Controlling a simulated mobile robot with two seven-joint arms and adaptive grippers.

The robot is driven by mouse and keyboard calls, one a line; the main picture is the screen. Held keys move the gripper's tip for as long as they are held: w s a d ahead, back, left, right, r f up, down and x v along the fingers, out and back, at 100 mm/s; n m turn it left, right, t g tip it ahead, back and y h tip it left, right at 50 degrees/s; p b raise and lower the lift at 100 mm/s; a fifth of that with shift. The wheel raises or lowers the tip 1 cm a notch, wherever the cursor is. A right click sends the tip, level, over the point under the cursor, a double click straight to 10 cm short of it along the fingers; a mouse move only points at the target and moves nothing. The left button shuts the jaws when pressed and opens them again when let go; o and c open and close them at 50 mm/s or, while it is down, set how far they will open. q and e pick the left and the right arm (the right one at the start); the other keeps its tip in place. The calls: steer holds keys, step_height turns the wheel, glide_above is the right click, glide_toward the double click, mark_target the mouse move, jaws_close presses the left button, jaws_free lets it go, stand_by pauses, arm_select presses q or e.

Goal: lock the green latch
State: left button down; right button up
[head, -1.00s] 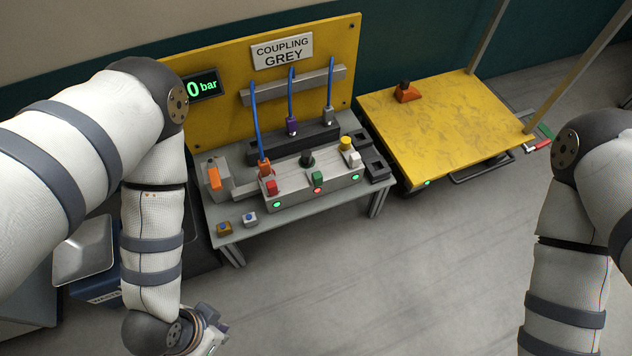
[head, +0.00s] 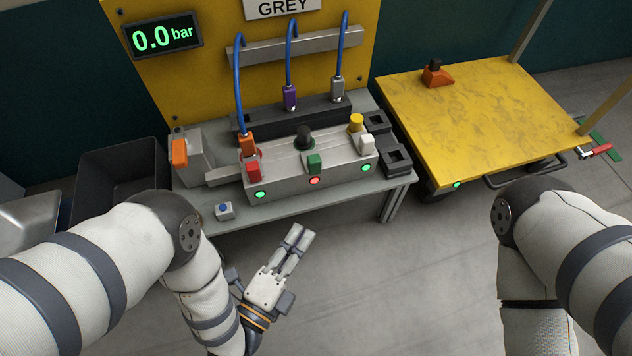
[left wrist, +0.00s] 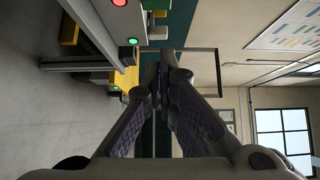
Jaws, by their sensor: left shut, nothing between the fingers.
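The green latch (head: 314,163) sits on the front of the grey block (head: 290,184), between the red latch (head: 254,171) and the white latch (head: 367,145). The light under the green latch is red; the lights under the red and white latches are green. My left gripper (head: 300,236) is shut and empty, in front of the bench and below the green latch, apart from it. Its closed fingers also show in the left wrist view (left wrist: 163,75). My right arm shows at the right, but its gripper is out of view.
The display (head: 163,35) reads 0.0 bar. A small blue-buttoned piece (head: 224,210) lies on the bench's front left. A yellow cart (head: 470,120) stands at right. Floor before the bench is clear.

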mark_target(318, 168)
arm_select(q)
steer(key=w+a+b+x, duration=0.1)
steer(key=a+b+x, duration=0.1)
steer(key=x, duration=1)
steer(key=shift+w+b, duration=0.45)
steer(key=shift+b, duration=0.4)
steer(key=shift+a, duration=0.15)
steer(key=shift+w+a, duration=0.2)
steer(key=shift+w, duration=0.4)
steer(key=shift+w+a, duration=0.2)
steer(key=shift+w, duration=0.4)
